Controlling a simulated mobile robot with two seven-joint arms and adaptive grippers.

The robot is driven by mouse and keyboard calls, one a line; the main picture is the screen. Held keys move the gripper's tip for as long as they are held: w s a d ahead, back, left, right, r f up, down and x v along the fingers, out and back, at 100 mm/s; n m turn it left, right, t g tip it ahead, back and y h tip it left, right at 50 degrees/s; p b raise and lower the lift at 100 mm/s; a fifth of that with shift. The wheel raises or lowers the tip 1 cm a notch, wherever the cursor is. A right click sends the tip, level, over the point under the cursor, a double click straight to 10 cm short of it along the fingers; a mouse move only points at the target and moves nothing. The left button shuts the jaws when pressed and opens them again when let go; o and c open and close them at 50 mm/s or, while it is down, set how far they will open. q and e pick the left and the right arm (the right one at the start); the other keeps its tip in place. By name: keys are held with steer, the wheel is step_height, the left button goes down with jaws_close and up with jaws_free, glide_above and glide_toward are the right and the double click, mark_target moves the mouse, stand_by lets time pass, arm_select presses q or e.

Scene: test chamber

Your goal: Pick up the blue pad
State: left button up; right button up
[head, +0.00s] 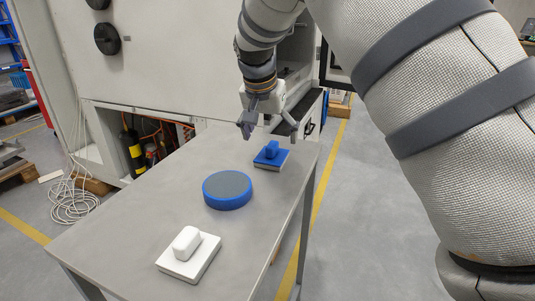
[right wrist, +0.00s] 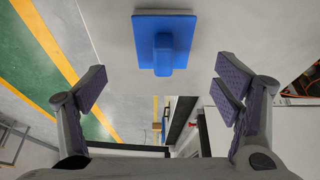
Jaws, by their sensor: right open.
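The blue pad (head: 270,158) has a raised blue handle and sits on a thin pale base near the far right end of the grey table. In the right wrist view the blue pad (right wrist: 178,30) is a blue square with its handle, centred at the top, between and beyond the fingers. My right gripper (head: 268,128) is open and empty, a little above and behind the pad, not touching it. Its fingers also show spread wide in the right wrist view (right wrist: 160,88). My left gripper is not in view.
A round grey disc with a blue rim (head: 227,190) lies mid-table. A white pad with a white handle (head: 188,255) lies nearer the front. The grey table (head: 130,215) is otherwise bare. A large pale machine cabinet (head: 165,60) stands behind it, with cables on the floor at left.

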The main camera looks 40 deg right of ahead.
mark_target(271, 145)
steer(key=shift+x, duration=1.15)
steer(key=x, duration=0.4)
steer(key=shift+w+d+f, duration=0.1)
steer(key=shift+w+f, duration=0.1)
steer(key=shift+f, duration=0.15)
steer(key=shift+r, duration=0.15)
steer(key=shift+c, duration=0.8)
steer(key=c, duration=1.1)
